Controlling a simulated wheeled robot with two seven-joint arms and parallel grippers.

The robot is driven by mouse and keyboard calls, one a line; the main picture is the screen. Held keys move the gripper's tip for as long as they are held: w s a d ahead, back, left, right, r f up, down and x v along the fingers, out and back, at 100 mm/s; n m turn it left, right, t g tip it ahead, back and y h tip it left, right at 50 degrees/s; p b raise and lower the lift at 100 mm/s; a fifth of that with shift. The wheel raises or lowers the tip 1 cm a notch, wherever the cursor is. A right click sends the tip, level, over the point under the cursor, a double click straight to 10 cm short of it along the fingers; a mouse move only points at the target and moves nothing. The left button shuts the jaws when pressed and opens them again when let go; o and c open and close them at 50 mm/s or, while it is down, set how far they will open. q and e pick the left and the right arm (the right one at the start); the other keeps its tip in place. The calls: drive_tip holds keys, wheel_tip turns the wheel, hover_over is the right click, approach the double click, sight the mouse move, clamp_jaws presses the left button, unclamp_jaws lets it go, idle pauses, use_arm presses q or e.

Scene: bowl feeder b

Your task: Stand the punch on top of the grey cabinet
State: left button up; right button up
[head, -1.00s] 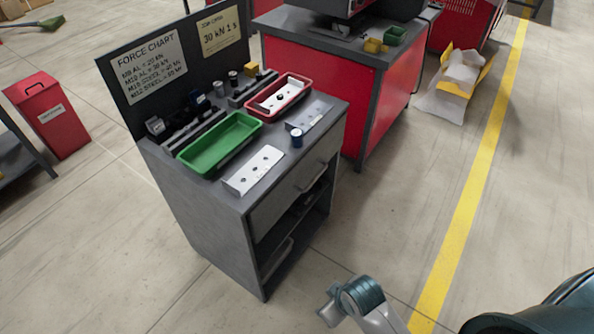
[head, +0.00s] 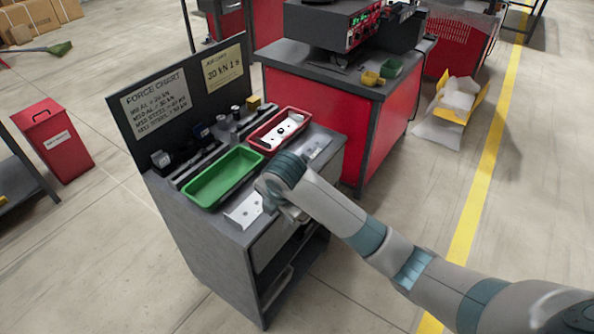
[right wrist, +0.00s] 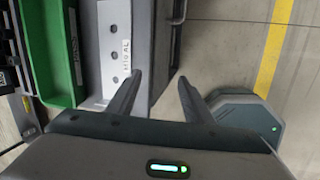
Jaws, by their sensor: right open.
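The grey cabinet (head: 172,207) stands left of centre, with trays and plates on its top. I cannot pick out the punch for sure; several small upright cylinders (head: 235,112) stand along the back of the cabinet top. A small dark-blue cylinder seen earlier near the front right of the top is now behind my right arm. My right gripper (head: 293,214) is over the cabinet's front edge, partly hidden by its own wrist. In the right wrist view its two fingers (right wrist: 157,95) are apart, with nothing between them. My left gripper is not in view.
A green tray (head: 204,200), a red tray (head: 257,137) and a white holed plate (head: 240,216) occupy the top. A sign board (head: 128,118) rises at the back. A red bench (head: 330,115) stands behind right. Floor in front is clear.

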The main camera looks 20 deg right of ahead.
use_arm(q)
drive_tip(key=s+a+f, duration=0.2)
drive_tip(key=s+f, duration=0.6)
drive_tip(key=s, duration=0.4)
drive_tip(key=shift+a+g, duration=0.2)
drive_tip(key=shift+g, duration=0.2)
use_arm(e)
drive_tip(key=w+d+r+n+h, duration=0.1)
drive_tip(key=w+d+r+n, duration=0.2)
drive_tip(key=w+r, duration=0.3)
drive_tip(key=w+d+r+n+h, duration=0.2)
drive_tip(key=w+d+r+n, duration=0.1)
drive_tip(key=w+r, duration=0.3)
wheel_tip(320, 180, up, 2)
drive_tip(key=shift+d+r+n, duration=0.25)
drive_tip(key=shift+n, duration=0.25)
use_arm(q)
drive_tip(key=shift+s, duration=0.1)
use_arm(e)
drive_tip(key=shift+f, duration=0.1)
use_arm(q)
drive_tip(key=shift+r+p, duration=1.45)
drive_tip(key=shift+p, duration=0.05)
use_arm(e)
drive_tip(key=shift+x, duration=6.05)
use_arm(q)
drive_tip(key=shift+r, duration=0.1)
use_arm(e)
drive_tip(key=shift+w, duration=0.2)
